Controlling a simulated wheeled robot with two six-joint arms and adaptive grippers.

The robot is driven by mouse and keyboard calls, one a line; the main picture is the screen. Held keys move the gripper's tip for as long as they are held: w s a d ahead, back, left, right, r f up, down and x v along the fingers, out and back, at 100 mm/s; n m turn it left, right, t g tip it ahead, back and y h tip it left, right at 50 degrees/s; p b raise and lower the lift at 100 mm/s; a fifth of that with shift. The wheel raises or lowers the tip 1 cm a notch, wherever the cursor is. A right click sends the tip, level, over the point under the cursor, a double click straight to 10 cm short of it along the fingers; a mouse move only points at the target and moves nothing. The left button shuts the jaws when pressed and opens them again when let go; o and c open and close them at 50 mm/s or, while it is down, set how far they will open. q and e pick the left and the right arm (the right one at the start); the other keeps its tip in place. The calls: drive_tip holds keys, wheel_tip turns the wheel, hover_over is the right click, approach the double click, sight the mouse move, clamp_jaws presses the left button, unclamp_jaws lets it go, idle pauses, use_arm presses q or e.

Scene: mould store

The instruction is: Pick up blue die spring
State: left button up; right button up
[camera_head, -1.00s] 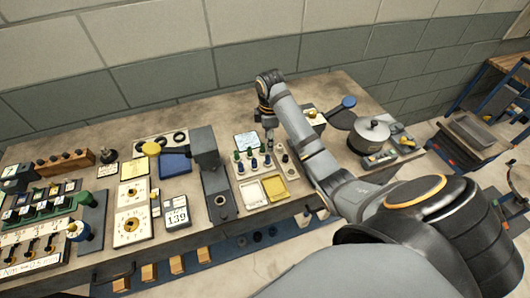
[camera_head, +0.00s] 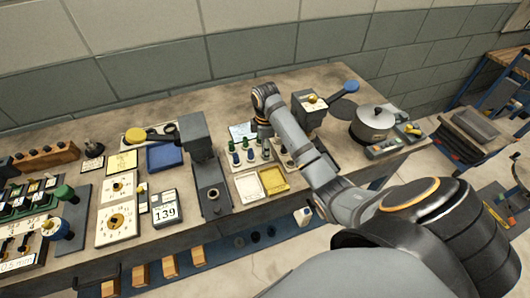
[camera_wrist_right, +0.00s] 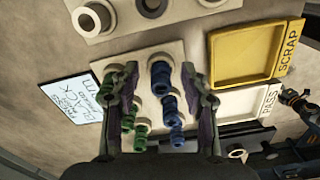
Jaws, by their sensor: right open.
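Blue die springs (camera_head: 250,155) stand in a row on a pale board, beside a row of green ones. In the right wrist view several blue springs (camera_wrist_right: 170,105) stand in a column, seen between my fingers and nearer the right one. My right gripper (camera_wrist_right: 157,82) is open, with nothing held between its fingers. In the head view the right gripper (camera_head: 263,130) points down over the far side of the spring board; its fingertips are hard to make out. Green springs (camera_wrist_right: 128,117) show beside and partly behind the left finger. My left gripper is out of view.
A yellow SCRAP tray (camera_wrist_right: 213,58) and a white PASS tray (camera_wrist_right: 240,101) adjoin the spring board. A grey press-like stand (camera_head: 213,182) is to the left and a lidded pot (camera_head: 373,122) to the right. A written card (camera_wrist_right: 75,100) lies beside the board.

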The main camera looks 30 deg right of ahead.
drive_tip(key=shift+s, duration=0.1)
drive_tip(key=c, duration=0.3)
clamp_jaws()
drive_tip(key=shift+r, duration=0.6)
wheel_tip(320, 180, up, 3)
drive_tip(key=shift+p, duration=1.15)
drive_tip(key=s+a+r+p, duration=0.7)
drive_tip(key=s+r+p, duration=0.2)
drive_tip(key=s+p, duration=0.3)
drive_tip(key=shift+p, duration=0.85)
